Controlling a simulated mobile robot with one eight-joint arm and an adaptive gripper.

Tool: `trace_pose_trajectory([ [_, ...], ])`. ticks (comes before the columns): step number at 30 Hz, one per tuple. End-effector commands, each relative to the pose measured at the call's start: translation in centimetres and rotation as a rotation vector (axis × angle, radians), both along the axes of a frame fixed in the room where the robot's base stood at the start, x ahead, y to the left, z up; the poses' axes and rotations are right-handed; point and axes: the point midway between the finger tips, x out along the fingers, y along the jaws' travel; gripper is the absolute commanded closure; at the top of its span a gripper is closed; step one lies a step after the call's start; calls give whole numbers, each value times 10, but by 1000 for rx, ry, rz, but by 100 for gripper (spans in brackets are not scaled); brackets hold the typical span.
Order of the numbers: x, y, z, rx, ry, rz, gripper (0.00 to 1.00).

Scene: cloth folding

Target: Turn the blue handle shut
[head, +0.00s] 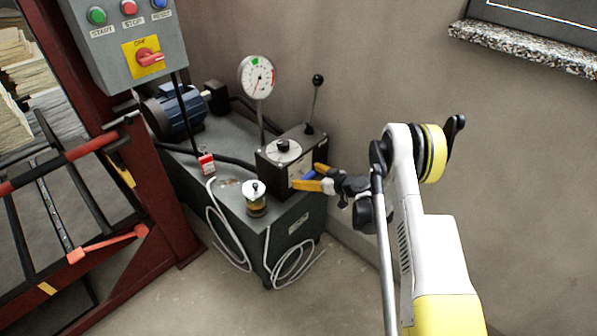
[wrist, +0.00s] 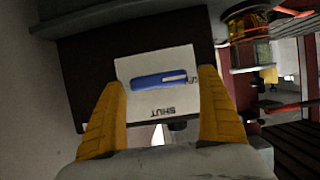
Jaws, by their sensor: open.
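The blue handle (wrist: 150,81) lies across a white plate (wrist: 135,65) in the wrist view, with a white stripe along its right part. The word SHUT reads upside down on the plate below the handle; a second label at the handle's right end is only partly legible. The handle (head: 309,175) also shows in the head view, on the front of the black valve block (head: 307,152). My gripper (wrist: 160,82) is open, its yellow fingers on either side of the handle, near its two ends. I cannot tell whether they touch it.
The block sits on a grey cabinet (head: 290,222) with a gauge (head: 257,76), a lever (head: 314,100) and a small glass cup (head: 255,197). A blue motor (head: 178,113) and a control box (head: 125,40) are left. Loose white cables hang in front. Open floor lies in the foreground.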

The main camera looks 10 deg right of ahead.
Motion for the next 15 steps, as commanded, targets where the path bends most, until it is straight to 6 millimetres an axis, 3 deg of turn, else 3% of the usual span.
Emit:
trace_pose_trajectory([
  [7,0,-1,0,0,0,0,14],
  [12,0,0,0,0,0,0,65],
  [15,0,-1,0,0,0,0,67],
])
